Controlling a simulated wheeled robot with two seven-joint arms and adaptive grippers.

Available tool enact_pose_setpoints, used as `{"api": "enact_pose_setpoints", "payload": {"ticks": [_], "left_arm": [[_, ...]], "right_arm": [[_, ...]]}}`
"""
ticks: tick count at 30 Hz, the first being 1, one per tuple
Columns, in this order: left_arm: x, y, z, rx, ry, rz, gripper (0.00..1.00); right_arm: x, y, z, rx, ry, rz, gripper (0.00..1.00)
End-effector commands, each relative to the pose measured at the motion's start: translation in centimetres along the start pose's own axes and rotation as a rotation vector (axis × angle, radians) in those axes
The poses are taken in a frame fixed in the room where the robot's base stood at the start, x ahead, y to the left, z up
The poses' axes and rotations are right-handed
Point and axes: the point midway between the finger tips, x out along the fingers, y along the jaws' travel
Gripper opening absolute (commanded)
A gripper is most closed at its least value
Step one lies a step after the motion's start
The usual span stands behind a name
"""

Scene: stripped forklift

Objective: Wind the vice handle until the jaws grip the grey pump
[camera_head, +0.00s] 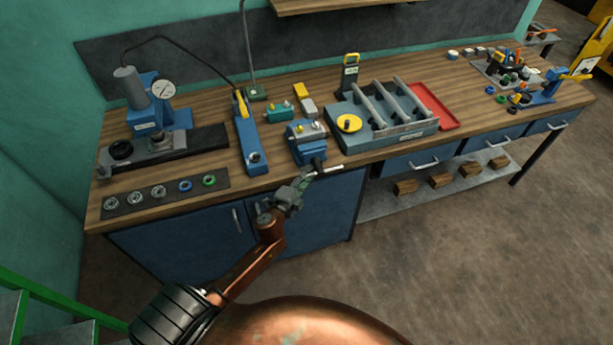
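The blue vice (309,152) stands at the front edge of the bench, its screw end facing me. Its handle (332,169) is a thin pale bar lying roughly level across the screw end, just past the bench edge. My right gripper is out of view.
A teal pump-like part (279,114) and a grey block (309,107) lie behind the vice. A blue-grey fixture (412,134) with a yellow disc stands close on the right. Cabinet doors (310,222) are below my gripper.

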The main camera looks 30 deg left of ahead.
Motion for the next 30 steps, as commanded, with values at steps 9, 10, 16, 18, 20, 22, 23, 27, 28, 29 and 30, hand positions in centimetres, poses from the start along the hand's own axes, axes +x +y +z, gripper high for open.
{"api": "enact_pose_setpoints", "payload": {"ticks": [9, 10, 16, 18, 20, 22, 23, 27, 28, 29, 30], "left_arm": [[-0.03, 0.01, 0.0, 0.0, 0.0, 0.0, 0.12], [-0.03, 0.01, 0.0, 0.0, 0.0, 0.0, 0.09], [-0.04, 0.03, 0.0, 0.0, 0.0, 0.0, 0.0], [-0.04, 0.03, 0.01, 0.0, 0.0, 0.0, 0.0], [-0.04, 0.04, 0.01, 0.0, 0.0, 0.001, 0.0], [-0.04, 0.04, 0.01, 0.0, 0.0, 0.001, 0.0], [-0.04, 0.04, 0.01, 0.0, 0.0, 0.001, 0.0], [-0.03, -0.06, 0.11, 0.002, -0.003, 0.003, 0.0], [-0.01, -0.11, 0.18, 0.003, -0.005, 0.004, 0.0], [0.01, -0.18, 0.27, 0.005, -0.007, 0.006, 0.0], [0.04, -0.3, 0.45, 0.009, -0.011, 0.009, 0.0]], "right_arm": [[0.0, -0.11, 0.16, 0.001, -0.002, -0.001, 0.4], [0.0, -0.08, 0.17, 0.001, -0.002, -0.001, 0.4], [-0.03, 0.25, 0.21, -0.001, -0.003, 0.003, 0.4], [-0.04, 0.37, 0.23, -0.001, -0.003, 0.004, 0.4], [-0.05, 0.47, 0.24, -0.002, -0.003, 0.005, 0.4], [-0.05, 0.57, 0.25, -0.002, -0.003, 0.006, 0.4], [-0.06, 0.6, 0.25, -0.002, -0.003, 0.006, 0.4], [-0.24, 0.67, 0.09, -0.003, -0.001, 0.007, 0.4], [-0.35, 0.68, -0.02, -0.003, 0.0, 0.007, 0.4], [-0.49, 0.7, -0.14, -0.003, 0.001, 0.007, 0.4], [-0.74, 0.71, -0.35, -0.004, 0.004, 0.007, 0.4]]}}
